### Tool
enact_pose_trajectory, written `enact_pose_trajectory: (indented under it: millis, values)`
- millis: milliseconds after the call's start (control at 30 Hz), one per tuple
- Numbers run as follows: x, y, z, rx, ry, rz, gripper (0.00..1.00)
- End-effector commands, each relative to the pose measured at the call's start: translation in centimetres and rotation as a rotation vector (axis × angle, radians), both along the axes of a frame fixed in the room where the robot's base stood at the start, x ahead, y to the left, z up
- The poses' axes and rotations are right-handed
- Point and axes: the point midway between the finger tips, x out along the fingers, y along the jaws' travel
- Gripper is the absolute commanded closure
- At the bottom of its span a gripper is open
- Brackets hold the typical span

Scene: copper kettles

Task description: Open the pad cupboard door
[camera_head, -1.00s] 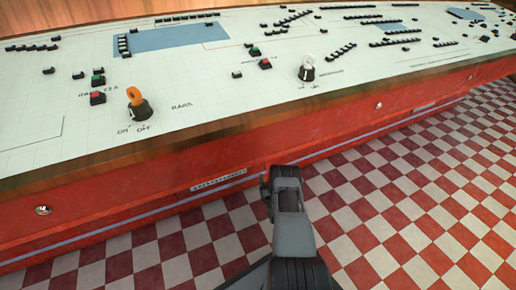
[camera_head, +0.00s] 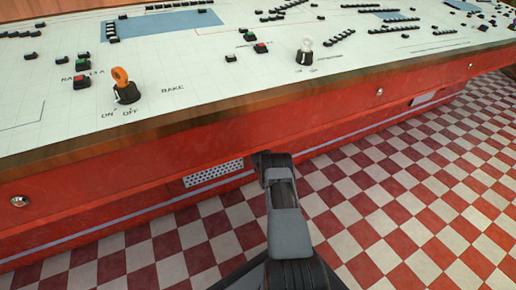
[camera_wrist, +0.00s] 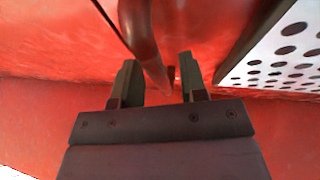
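The red front of the console (camera_head: 130,190) fills the wrist view (camera_wrist: 60,40). There, a red bar handle (camera_wrist: 139,22) runs down from the top and passes between the two dark fingers of my gripper (camera_wrist: 160,78). The fingers are apart, with a gap visible around the bar. A thin dark seam (camera_wrist: 108,20) lies just left of the bar; I cannot tell whether it is the cupboard door's edge. In the head view my gripper (camera_head: 263,160) is close to the red front, and the handle is hidden there.
A perforated metal grille (camera_head: 213,173) is left of my gripper in the head view; a perforated plate (camera_wrist: 285,55) shows at right in the wrist view. The white control panel (camera_head: 200,85) overhangs above, edged in wood. The checkered floor (camera_head: 390,200) at right is clear.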

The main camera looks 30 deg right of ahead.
Motion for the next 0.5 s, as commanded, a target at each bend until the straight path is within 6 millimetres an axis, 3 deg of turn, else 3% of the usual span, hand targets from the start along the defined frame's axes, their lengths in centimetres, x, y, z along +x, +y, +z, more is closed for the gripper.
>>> enact_pose_trajectory:
  millis: [367, 500]
  values:
    - [0.31, -0.04, 0.17, 0.0, 0.0, 0.001, 0.62]
    - [0.31, -0.03, 0.16, 0.0, 0.0, 0.001, 0.75]
